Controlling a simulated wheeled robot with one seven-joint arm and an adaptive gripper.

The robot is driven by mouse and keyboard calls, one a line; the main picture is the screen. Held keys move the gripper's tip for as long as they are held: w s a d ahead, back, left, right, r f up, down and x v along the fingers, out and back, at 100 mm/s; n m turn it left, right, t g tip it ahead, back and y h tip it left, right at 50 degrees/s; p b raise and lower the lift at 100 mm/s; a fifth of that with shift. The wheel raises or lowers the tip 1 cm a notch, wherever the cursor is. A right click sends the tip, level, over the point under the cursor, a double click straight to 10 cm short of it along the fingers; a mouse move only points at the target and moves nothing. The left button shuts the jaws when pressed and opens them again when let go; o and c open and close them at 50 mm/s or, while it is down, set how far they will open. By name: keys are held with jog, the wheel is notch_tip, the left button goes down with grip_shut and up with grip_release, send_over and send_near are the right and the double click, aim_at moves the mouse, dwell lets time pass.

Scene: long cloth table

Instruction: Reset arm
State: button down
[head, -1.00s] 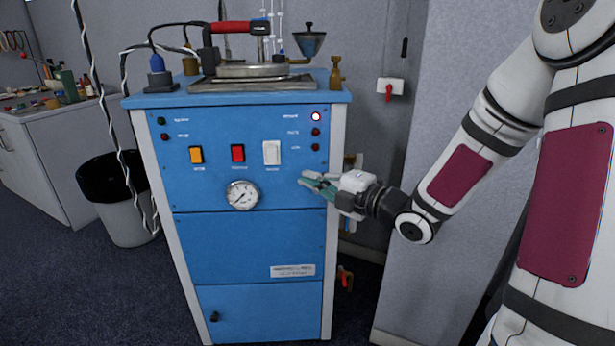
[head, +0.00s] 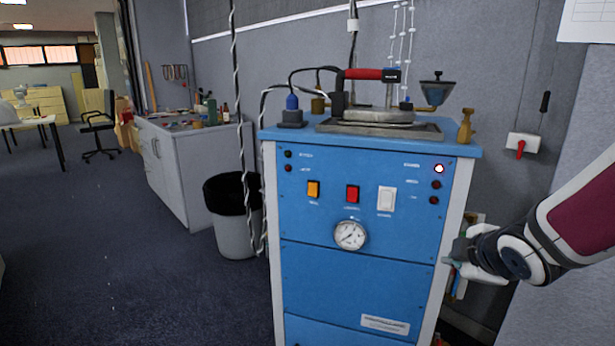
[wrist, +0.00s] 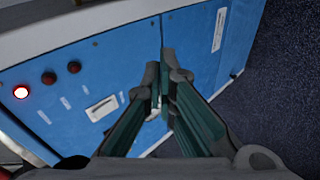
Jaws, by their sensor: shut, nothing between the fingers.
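My gripper (head: 452,262) is at the right side of the blue machine (head: 340,272) in the head view, partly cut off from sight by its own wrist. In the wrist view my gripper (wrist: 162,72) has its two green fingers with grey tips together, with nothing between them. The machine's blue front panel (wrist: 100,60) lies beyond the fingertips. The white switch (wrist: 102,108) and a lit red-white lamp (wrist: 21,92) show on it. In the head view the panel has an orange switch (head: 313,188), a red switch (head: 352,193), a white switch (head: 387,199) and a gauge (head: 350,235).
A black-lined bin (head: 235,235) and hanging cables stand left of the machine. A cluttered white cabinet (head: 190,175) is farther left. A wall box with a red handle (head: 522,147) is at the right. Open carpet (head: 110,260) lies at the left.

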jog(key=s+a+r+m+g, duration=0.1)
jog(key=s+a+m+g, duration=0.3)
jog(key=s, duration=0.7)
jog(key=s+a+r+m+g+y, duration=0.15)
jog(key=s+m, duration=0.35)
jog(key=s, duration=0.7)
jog(key=s+a+r+m+g, duration=0.1)
jog(key=s+a+m+g, duration=0.35)
jog(key=s, duration=0.65)
notch_tip(320, 180, up, 25)
jog(key=t+p, duration=0.4)
jog(key=p, duration=1.9)
jog(key=shift+d+r+m+p, duration=0.2)
jog(key=shift+d+m+p, duration=0.1)
jog(key=shift+m+p, duration=0.1)
jog(key=shift+h, duration=0.25)
